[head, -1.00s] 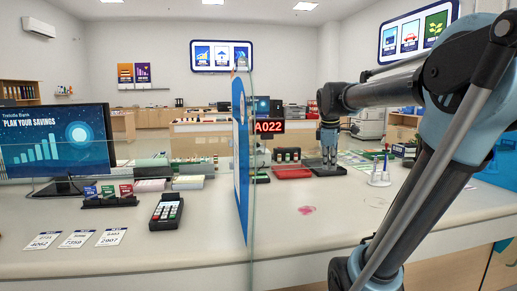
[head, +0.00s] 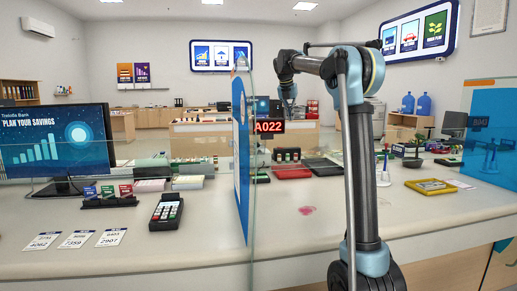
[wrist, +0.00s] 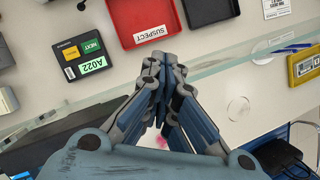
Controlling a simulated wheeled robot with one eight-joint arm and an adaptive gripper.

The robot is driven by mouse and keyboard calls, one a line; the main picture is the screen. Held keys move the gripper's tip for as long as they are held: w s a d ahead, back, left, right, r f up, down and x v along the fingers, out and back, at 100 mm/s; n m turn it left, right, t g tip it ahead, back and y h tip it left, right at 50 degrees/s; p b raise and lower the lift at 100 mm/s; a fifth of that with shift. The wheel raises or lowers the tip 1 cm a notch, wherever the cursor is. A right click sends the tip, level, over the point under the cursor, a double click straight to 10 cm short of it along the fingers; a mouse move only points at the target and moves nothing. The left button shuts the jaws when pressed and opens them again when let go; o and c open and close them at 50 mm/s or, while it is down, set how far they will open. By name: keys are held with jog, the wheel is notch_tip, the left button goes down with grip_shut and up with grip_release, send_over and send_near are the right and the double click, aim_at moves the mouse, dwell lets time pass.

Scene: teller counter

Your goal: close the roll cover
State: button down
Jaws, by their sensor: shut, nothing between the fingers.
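My gripper (wrist: 163,70) is shut and empty in the wrist view, its fingers together above the counter. In the head view the gripper (head: 289,93) is small and hangs down at the end of the raised arm, well above the counter, beyond the glass screen's edge. I cannot pick out a roll cover for certain in either view. The black card terminal (head: 167,212) with keypad stands on the near counter, left of the glass. It shows no clearly open cover.
A red tray labelled SUSPECT (wrist: 143,18) lies beside the A022 ticket box (wrist: 82,55). A glass screen (head: 241,150) stands across the counter. A yellow-framed item (head: 430,186) lies at right. The counter's middle right is mostly clear.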

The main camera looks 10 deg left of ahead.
jog(key=w+a+f+n+g+y, duration=0.1)
jog(key=w+a+f+n+g, duration=0.15)
jog(key=w+a+f, duration=0.4)
jog(key=w+a+f+n+g+y, duration=0.1)
jog(key=a+f+n, duration=0.25)
jog(key=a, duration=0.65)
jog(key=w+a+f, duration=0.1)
jog(key=w+f, duration=0.3)
jog(key=f, duration=0.4)
jog(key=shift+w+f, duration=0.3)
jog(key=shift+a+r, duration=0.1)
